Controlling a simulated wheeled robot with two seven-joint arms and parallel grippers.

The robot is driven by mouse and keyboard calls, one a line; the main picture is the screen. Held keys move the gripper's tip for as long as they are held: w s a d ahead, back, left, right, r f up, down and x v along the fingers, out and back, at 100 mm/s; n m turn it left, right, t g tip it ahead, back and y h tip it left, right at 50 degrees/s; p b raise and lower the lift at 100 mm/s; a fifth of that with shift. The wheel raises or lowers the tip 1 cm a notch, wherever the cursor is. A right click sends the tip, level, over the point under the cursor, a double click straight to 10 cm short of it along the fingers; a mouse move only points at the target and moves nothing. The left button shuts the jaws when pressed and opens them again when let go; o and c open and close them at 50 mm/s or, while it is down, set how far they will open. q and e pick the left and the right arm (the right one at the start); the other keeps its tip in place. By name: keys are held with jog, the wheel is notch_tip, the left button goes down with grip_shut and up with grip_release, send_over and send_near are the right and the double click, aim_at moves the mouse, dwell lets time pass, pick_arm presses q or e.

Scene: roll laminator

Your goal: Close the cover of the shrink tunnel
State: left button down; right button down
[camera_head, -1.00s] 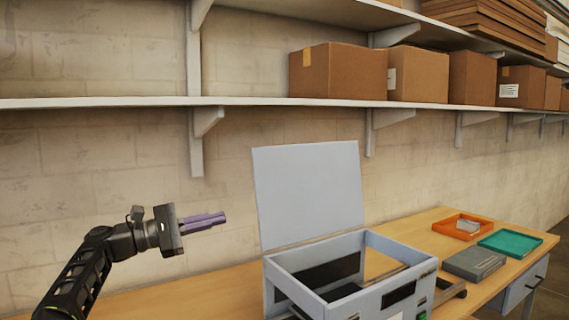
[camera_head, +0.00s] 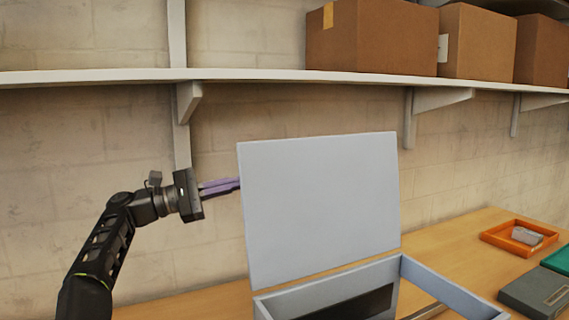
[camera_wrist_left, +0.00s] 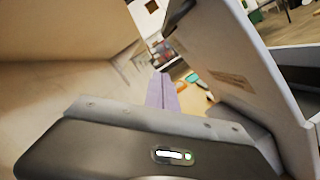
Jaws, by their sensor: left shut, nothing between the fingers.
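The shrink tunnel is a light grey box (camera_head: 445,280) on the wooden table, cut off at the bottom of the head view. Its flat grey cover (camera_head: 320,205) stands open, nearly upright, along the back edge. My left gripper (camera_head: 238,185) has purple fingers, shut and empty, pointing right at the cover's left edge. The cover seems to hide their very tips. In the left wrist view the fingers (camera_wrist_left: 162,92) lie on the wall side of the cover (camera_wrist_left: 215,60); I cannot tell if they touch it. My right gripper is not in view.
A block wall stands behind the table (camera_head: 470,232). A white shelf (camera_head: 250,76) with cardboard boxes (camera_head: 370,40) runs above the cover. An orange tray (camera_head: 500,240), a green tray (camera_head: 562,258) and a dark grey box (camera_head: 538,293) lie at the right.

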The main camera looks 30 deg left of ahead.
aim_at(281, 164)
pick_arm(q)
jog(key=w+d+r+b, duration=0.3)
jog(key=w+d+r, duration=0.1)
jog(key=d, duration=0.5)
jog(key=shift+w+r, duration=0.25)
jog(key=shift+w, duration=0.65)
